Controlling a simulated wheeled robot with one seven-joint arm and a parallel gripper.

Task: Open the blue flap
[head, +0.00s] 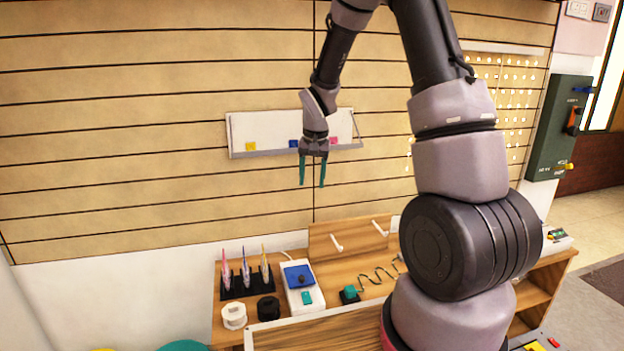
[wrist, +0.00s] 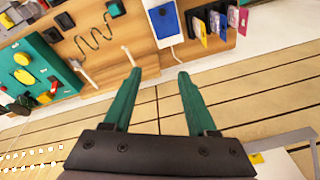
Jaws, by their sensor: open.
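The blue flap (head: 298,275) is the upper part of a white box (head: 314,300) on the wooden bench, with a dark knob on it and a teal piece below it. In the wrist view the blue flap (wrist: 164,22) shows near the top, right of centre, and looks shut against the box. My gripper (head: 312,184) hangs high above the bench in front of the slatted wall, fingers pointing down, open and empty. In the wrist view my gripper (wrist: 158,75) has its teal fingers wide apart, with the flap beyond them and not touched.
Left of the box is a black rack (head: 245,282) with upright coloured pens, a white roll (head: 234,316) and a black roll (head: 268,308). Right are a wavy wire (head: 378,275) and a board with pegs (head: 348,238). A white shelf (head: 270,132) is behind my gripper.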

